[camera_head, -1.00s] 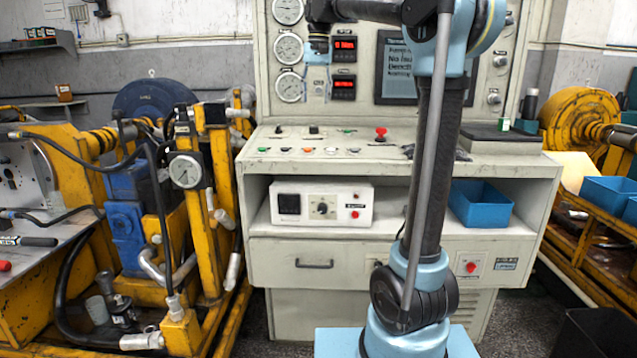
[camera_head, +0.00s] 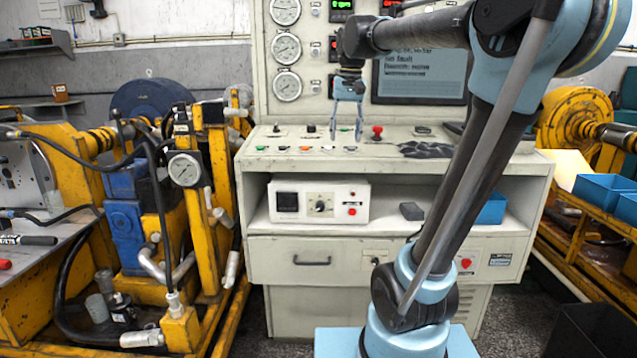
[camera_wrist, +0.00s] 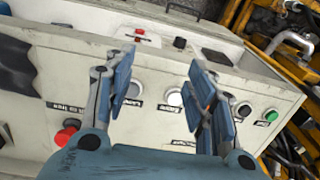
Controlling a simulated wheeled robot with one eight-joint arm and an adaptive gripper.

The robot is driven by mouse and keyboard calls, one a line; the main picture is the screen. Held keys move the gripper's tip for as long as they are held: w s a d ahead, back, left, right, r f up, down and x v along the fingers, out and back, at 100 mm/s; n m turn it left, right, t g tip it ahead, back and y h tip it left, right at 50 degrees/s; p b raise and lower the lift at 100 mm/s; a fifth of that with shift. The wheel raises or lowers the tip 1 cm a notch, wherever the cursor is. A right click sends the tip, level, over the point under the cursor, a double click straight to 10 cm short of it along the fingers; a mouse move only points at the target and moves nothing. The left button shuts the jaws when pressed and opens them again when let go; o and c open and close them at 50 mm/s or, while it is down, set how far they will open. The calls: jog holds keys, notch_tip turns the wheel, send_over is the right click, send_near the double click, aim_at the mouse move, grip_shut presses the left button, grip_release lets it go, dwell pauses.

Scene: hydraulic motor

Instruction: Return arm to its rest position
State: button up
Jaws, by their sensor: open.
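My gripper (camera_head: 346,130) hangs pointing down above the sloped control panel (camera_head: 270,153) of the grey console. Its two blue fingers are apart with nothing between them. In the wrist view my gripper (camera_wrist: 160,100) also shows open and empty, with the panel's buttons and switches beyond the fingers. A red knob (camera_head: 377,132) stands just right of the fingers in the head view. It also shows in the wrist view (camera_wrist: 66,135). I cannot tell whether the fingertips touch the panel.
The console's upright panel with gauges (camera_head: 286,48) and a display screen (camera_head: 420,75) stands behind my arm. A white instrument box (camera_head: 319,202) and a blue bin (camera_head: 492,209) sit on the shelf. Yellow machinery with a pressure gauge (camera_head: 185,170) stands at left.

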jog(key=s+d+f, duration=0.3)
jog(key=s+f, duration=0.4)
jog(key=f, duration=0.3)
jog(key=s+d+f+t, duration=0.1)
jog(key=s+d+f, duration=0.3)
jog(key=s+f, duration=0.3)
jog(key=s+d+f, duration=0.4)
jog(key=s+f, duration=0.4)
jog(key=f, duration=0.5)
jog(key=shift+f+h, duration=0.15)
jog(key=shift+h, duration=0.15)
jog(key=shift+w+f, duration=0.2)
jog(key=shift+w, duration=0.3)
dwell(0.5)
